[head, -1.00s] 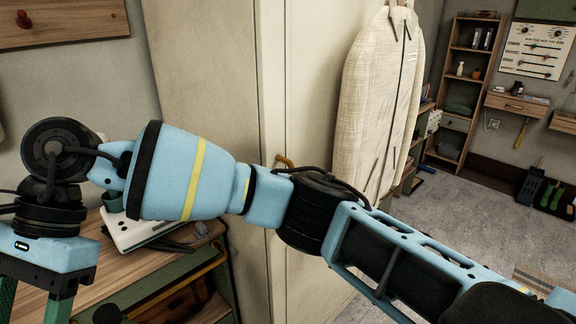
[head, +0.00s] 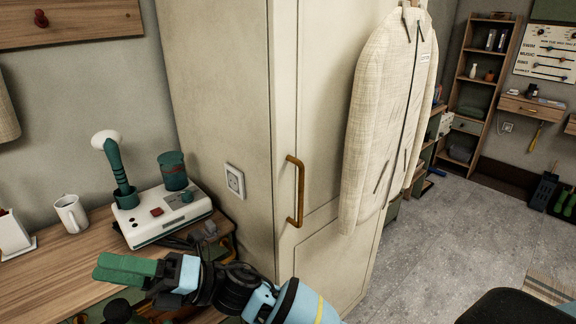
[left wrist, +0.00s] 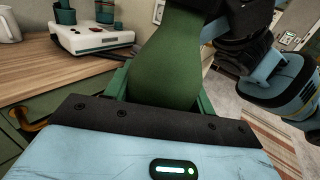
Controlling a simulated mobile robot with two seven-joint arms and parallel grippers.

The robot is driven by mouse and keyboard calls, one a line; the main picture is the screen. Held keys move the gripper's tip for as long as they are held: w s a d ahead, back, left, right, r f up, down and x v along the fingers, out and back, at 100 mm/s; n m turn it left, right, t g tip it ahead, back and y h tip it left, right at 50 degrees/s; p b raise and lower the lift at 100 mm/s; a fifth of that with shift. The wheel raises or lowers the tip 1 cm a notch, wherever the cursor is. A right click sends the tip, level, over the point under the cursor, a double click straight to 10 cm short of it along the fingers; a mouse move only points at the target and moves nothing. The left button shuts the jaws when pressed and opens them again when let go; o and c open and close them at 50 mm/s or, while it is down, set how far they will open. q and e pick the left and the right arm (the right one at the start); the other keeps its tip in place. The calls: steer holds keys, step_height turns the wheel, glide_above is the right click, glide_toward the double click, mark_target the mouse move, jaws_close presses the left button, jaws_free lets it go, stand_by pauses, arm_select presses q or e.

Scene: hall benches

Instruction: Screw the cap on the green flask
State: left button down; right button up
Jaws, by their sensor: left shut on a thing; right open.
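The green flask (left wrist: 172,60) fills the upper middle of the left wrist view, its top cut off by the frame. My left gripper (left wrist: 164,88) is shut on it, with a green finger at each side. My right gripper (head: 122,269) has green fingers and is at the lower left of the head view, pointing left in front of the bench; it is open. My right arm also shows beside the flask at the right of the left wrist view. I cannot make out the cap, or whether it is on the flask. The left gripper is not clear in the head view.
A wooden bench (head: 40,272) bears a white device (head: 150,229) with a dark green cylinder (head: 173,171), and a white mug (head: 70,214). A tall cream cabinet (head: 215,85) with a wooden handle (head: 296,190) stands right of it. Grey floor (head: 470,235) is open further right.

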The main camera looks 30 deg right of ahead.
steer(key=s+d+f+m+t+h, duration=0.1)
steer(key=d+f+m+t+h, duration=0.65)
steer(key=f+m, duration=0.45)
steer(key=s+d+f+m+t+h, duration=0.1)
steer(key=d+f+m+t+h, duration=0.6)
steer(key=f+m, duration=0.55)
steer(key=s+d+f+m+g+h, duration=0.2)
steer(key=s+d+f+m+g, duration=0.1)
steer(key=s+f, duration=0.3)
steer(key=s+d+f+m+g+h, duration=0.3)
steer(key=s+d+f+m, duration=0.1)
steer(key=s, duration=0.6)
steer(key=s+d+f+m+g+h, duration=0.2)
steer(key=s+d+f+m+g, duration=0.1)
steer(key=s+f+m, duration=0.3)
step_height(320, 180, down, 3)
steer(key=shift+s+d+f+g, duration=0.1)
steer(key=shift+s+d+g, duration=0.3)
steer(key=shift+s, duration=0.85)
steer(key=shift+a+h, duration=0.15)
steer(key=shift+h, duration=0.1)
